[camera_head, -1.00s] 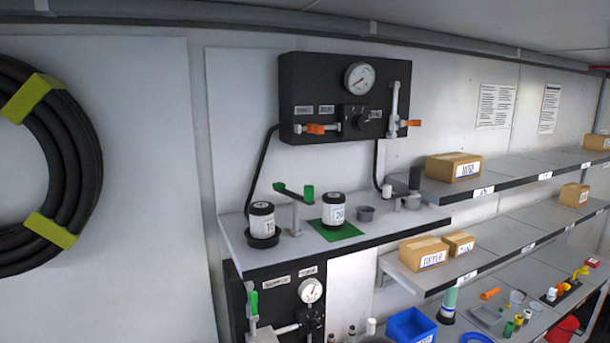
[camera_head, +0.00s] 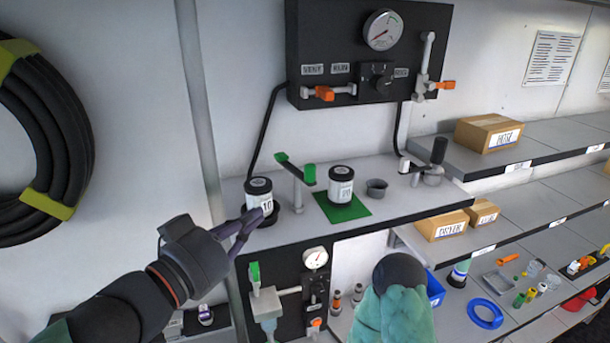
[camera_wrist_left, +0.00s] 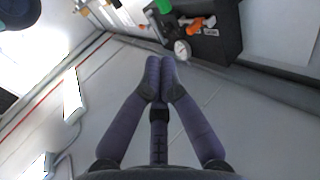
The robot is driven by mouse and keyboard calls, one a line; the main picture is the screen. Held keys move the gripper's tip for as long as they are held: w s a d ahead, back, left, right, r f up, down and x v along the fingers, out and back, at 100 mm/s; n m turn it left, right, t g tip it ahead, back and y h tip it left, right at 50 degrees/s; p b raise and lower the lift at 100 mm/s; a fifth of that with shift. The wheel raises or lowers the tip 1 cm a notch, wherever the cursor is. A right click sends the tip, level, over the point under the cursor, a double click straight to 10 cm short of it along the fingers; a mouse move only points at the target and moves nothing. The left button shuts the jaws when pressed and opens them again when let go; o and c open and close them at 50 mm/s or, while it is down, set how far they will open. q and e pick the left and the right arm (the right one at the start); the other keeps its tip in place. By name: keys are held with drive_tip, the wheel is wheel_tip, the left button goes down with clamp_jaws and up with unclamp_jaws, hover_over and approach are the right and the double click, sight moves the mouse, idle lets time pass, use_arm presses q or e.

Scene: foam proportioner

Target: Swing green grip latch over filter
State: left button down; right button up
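The latch (camera_head: 296,172) has a dark bar with green ends on a pale post. Its upright green grip (camera_head: 308,174) is at the bar's right end, between two canisters. The left filter canister (camera_head: 259,194) stands in a dark holder; the right canister (camera_head: 341,185) stands on a green mat (camera_head: 347,211). My left gripper (camera_head: 253,217) overlaps the left canister's lower front; I cannot tell whether it touches. In the left wrist view its fingertips (camera_wrist_left: 160,78) meet with nothing visible between them. My right forearm shows at lower middle; its gripper is not visible.
The upper panel (camera_head: 345,43) with a gauge is above; the lower panel (camera_head: 282,277) is below. Boxes (camera_head: 488,133) stand on shelves at right.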

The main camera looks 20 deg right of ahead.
use_arm(q)
drive_tip(key=b+x, duration=0.2)
drive_tip(key=x, duration=1.3)
drive_tip(key=shift+w+f, duration=0.2)
drive_tip(key=shift+f, duration=0.15)
use_arm(e)
drive_tip(key=shift+w+d+f, duration=0.15)
drive_tip(key=shift+f, duration=0.5)
drive_tip(key=shift+w+d+f, duration=0.15)
drive_tip(key=shift+f, duration=0.45)
